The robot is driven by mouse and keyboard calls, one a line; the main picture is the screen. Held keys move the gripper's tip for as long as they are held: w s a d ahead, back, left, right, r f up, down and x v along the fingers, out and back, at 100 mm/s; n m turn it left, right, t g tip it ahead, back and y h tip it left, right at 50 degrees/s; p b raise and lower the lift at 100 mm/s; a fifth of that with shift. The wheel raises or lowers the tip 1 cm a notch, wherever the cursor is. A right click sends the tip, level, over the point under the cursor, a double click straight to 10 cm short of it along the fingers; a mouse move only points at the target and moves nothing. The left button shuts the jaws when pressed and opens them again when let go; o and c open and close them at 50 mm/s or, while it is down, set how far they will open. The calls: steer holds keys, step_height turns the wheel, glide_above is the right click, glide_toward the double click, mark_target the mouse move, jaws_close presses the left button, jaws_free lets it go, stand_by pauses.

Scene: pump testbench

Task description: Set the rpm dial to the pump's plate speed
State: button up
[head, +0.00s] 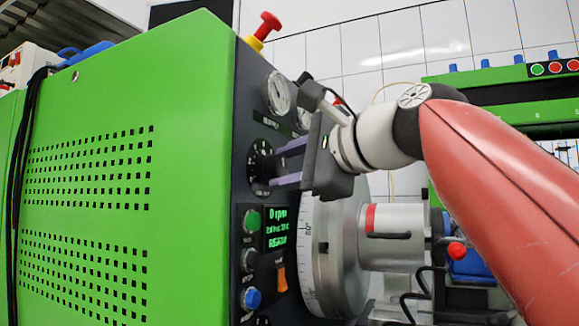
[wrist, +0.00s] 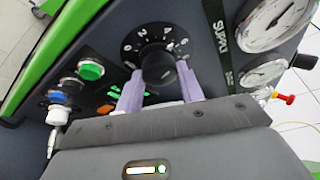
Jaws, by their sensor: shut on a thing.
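The rpm dial (head: 261,162) is a black knob with a white numbered scale on the dark front panel, and it also shows in the wrist view (wrist: 158,68). My gripper (head: 276,165) is at the dial. In the wrist view my gripper (wrist: 159,82) has its two pale purple fingers on either side of the black knob, shut on it. No pump plate is legible in either view.
Two gauges (head: 278,93) sit above the dial. Below it are a green button (head: 252,221), a blue button (head: 251,298) and an orange switch (head: 281,279). A large metal wheel (head: 325,255) stands close below my gripper. A red emergency knob (head: 268,25) tops the green cabinet (head: 100,240).

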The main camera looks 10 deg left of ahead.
steer(key=shift+m+g, duration=0.7)
steer(key=shift+m, duration=0.6)
steer(key=o, duration=1)
steer(key=v, duration=0.7)
steer(key=shift+s+d+r, duration=0.2)
steer(key=shift+s+d, duration=0.05)
steer(key=shift+d, duration=0.05)
